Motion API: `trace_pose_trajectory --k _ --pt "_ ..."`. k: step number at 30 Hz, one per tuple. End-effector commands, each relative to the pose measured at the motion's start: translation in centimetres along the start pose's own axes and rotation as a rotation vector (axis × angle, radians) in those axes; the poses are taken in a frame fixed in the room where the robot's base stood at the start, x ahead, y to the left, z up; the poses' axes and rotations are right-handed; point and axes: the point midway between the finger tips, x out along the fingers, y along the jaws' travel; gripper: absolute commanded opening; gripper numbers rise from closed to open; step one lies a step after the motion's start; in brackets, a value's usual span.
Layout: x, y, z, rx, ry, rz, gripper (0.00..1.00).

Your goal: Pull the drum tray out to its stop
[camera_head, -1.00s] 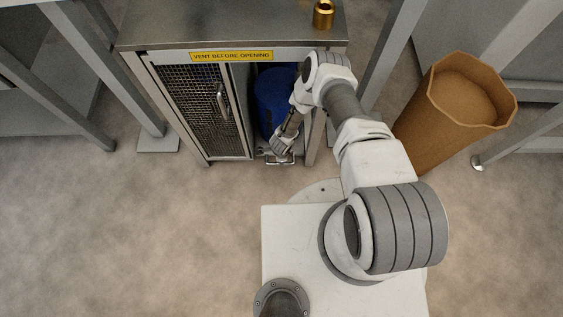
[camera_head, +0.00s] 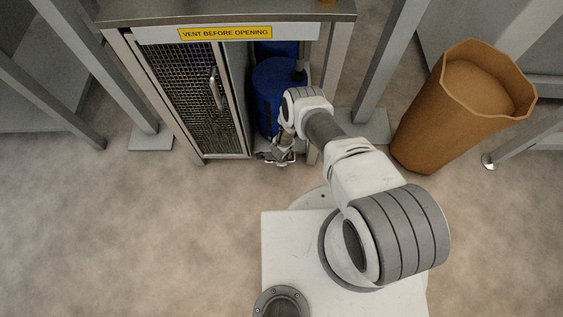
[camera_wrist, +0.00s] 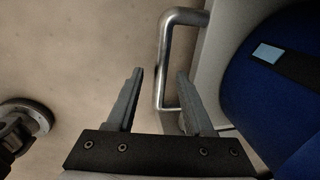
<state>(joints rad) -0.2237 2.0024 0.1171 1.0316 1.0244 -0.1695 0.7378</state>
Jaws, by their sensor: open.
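A blue drum (camera_head: 270,80) stands inside the open right bay of the steel cabinet, on the low drum tray. In the wrist view the drum (camera_wrist: 285,85) is at the right, with a dark strap and pale label. The tray's steel bar handle (camera_wrist: 164,60) juts from the tray front. My gripper (camera_wrist: 160,72) is open and empty. The handle's long bar lies in the gap between the fingers, nearer the right finger; I cannot tell whether they touch. In the head view my gripper (camera_head: 274,157) is low at the tray front and partly hides the handle.
The cabinet's left mesh door (camera_head: 205,100) is shut, with its own handle (camera_head: 215,88) and a yellow "VENT BEFORE OPENING" sign (camera_head: 225,33) above. A brown open bin (camera_head: 440,120) stands at the right. Grey frame posts flank the cabinet. The floor in front-left is clear.

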Motion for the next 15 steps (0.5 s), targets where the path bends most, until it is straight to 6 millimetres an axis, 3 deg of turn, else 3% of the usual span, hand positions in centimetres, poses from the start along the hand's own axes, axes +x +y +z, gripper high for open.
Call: trace_pose_trajectory --k 9,15 --pt "0.10 -0.01 -0.01 -0.001 0.000 0.000 0.50" --pt "0.10 -0.02 -0.01 -0.001 0.000 0.000 0.14"
